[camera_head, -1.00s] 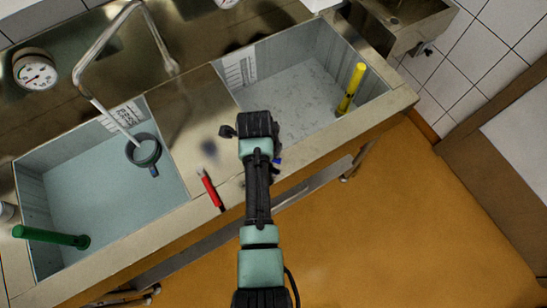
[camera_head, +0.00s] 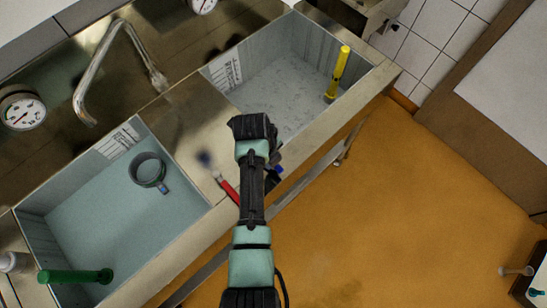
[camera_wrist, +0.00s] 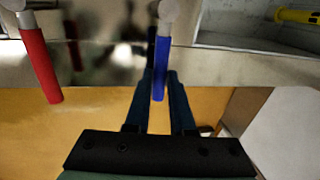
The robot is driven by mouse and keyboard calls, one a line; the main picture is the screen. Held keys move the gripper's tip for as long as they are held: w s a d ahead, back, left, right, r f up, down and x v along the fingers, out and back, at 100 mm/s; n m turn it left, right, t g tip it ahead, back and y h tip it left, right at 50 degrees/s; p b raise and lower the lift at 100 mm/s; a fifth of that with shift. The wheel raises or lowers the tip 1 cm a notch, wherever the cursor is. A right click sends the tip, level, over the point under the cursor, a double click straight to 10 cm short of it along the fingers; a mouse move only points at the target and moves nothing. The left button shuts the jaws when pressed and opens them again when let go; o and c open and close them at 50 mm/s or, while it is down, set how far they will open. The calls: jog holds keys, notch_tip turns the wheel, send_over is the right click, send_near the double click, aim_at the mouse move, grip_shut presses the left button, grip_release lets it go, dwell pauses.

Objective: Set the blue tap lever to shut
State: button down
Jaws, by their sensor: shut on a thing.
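The blue tap lever (camera_wrist: 162,55) hangs down from a pale round pivot at the front of the metal sink unit in the wrist view. My gripper (camera_wrist: 161,76) is shut on it, with a dark finger on each side. In the head view only a bit of blue (camera_head: 277,170) shows beside my arm, which hides most of the gripper. The red lever (camera_wrist: 40,65) is to the left, apart from my fingers. The curved metal spout (camera_head: 98,62) stands above the left basin, with no water stream visible from it.
Dial gauges (camera_head: 22,108) are at the back. The orange floor (camera_head: 380,210) in front is clear.

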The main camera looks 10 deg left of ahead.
jog(key=shift+s+a, duration=0.1)
jog(key=shift+a, duration=0.05)
dwell(0.4)
jog(key=c, duration=0.8)
grip_release()
jog(key=shift+o, duration=0.2)
notch_tip(320, 180, up, 13)
jog(key=s+a+b, duration=0.1)
jog(key=s+b, duration=0.1)
jog(key=shift+a, duration=0.25)
jog(key=shift+f, duration=0.1)
